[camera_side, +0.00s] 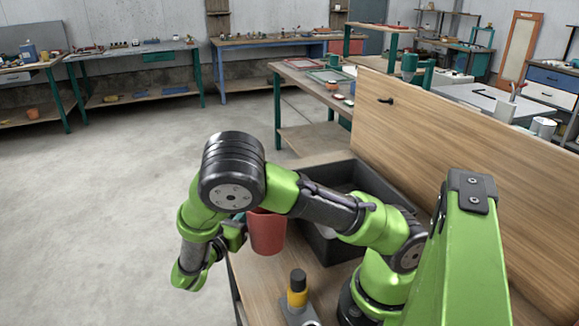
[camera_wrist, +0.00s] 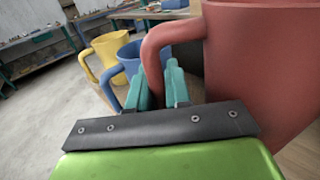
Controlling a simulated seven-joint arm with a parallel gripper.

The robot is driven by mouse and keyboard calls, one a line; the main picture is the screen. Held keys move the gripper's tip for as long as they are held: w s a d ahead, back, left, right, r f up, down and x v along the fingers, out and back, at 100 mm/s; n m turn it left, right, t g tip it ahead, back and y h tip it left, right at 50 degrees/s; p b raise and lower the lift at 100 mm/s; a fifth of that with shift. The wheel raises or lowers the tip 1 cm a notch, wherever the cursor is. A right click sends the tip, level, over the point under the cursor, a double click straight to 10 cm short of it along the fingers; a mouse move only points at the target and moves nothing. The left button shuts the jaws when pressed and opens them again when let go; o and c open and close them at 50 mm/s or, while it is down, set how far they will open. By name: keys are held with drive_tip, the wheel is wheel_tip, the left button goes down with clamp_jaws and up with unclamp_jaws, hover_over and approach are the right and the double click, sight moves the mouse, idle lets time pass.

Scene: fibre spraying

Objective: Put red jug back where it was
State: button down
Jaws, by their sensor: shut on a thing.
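The red jug (camera_side: 266,233) is upright in the side view, beside the dark tub and behind my arm. It fills the right of the wrist view (camera_wrist: 268,70), with its handle turned left. My gripper (camera_wrist: 172,78) has its teal fingers shut on that handle. In the side view my fingertips are hidden behind my own arm. I cannot tell whether the jug's base touches the table. Where the jug stood before does not show.
A blue jug (camera_wrist: 127,62) and a yellow jug (camera_wrist: 107,50) stand to the left beyond the handle. A dark tub (camera_side: 325,246) lies right of the red jug. A yellow-and-black object (camera_side: 297,290) stands near the front. A wooden panel (camera_side: 455,150) rises along the back.

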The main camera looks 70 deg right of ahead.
drive_tip(key=shift+f, duration=3)
drive_tip(key=shift+f, duration=0.1)
drive_tip(key=c, duration=1.1)
unclamp_jaws()
drive_tip(key=shift+o, duration=0.2)
drive_tip(key=shift+a, duration=0.2)
drive_tip(key=a, duration=1.1)
drive_tip(key=shift+s+a, duration=0.3)
drive_tip(key=shift+s, duration=0.05)
